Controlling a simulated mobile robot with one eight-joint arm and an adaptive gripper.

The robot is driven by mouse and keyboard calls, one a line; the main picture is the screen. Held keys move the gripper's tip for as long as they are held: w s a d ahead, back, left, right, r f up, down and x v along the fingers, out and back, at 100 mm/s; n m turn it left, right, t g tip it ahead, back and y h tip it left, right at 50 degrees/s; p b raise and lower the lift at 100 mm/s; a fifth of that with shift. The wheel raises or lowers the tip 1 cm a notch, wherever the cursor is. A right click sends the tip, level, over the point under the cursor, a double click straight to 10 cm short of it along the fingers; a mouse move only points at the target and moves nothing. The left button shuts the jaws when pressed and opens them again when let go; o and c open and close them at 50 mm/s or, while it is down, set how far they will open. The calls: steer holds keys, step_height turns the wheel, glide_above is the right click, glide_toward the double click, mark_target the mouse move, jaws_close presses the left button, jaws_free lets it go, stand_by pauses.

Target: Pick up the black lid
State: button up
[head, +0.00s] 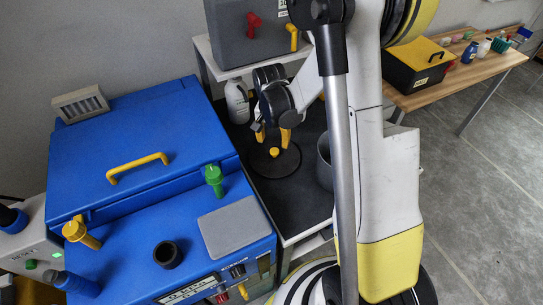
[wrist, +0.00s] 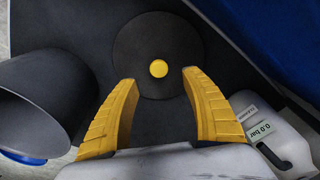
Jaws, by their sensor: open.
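The black lid (head: 272,161) is a flat round disc with a yellow knob at its centre. My gripper (head: 273,133) is above the lid with yellow fingers pointing down. The wrist view shows my gripper (wrist: 157,77) open and empty, its fingertips spread on either side and apart from the knob.
A dark grey cylindrical container (head: 325,160) stands right of the lid; it also shows in the wrist view (wrist: 35,105). A white bottle (head: 238,101) stands behind left. The blue machine (head: 150,140) borders the left. A grey box (head: 256,30) is above at the back.

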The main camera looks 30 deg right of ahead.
mark_target(274, 151)
steer(key=f+b, duration=0.1)
steer(key=f, duration=0.1)
steer(key=f+b, duration=0.1)
steer(key=f, duration=0.2)
steer(key=f+b, duration=0.1)
steer(key=f, duration=0.1)
steer(key=shift+w+d+f, duration=0.15)
steer(key=shift+w+d, duration=0.15)
steer(key=shift+d, duration=0.1)
jaws_close()
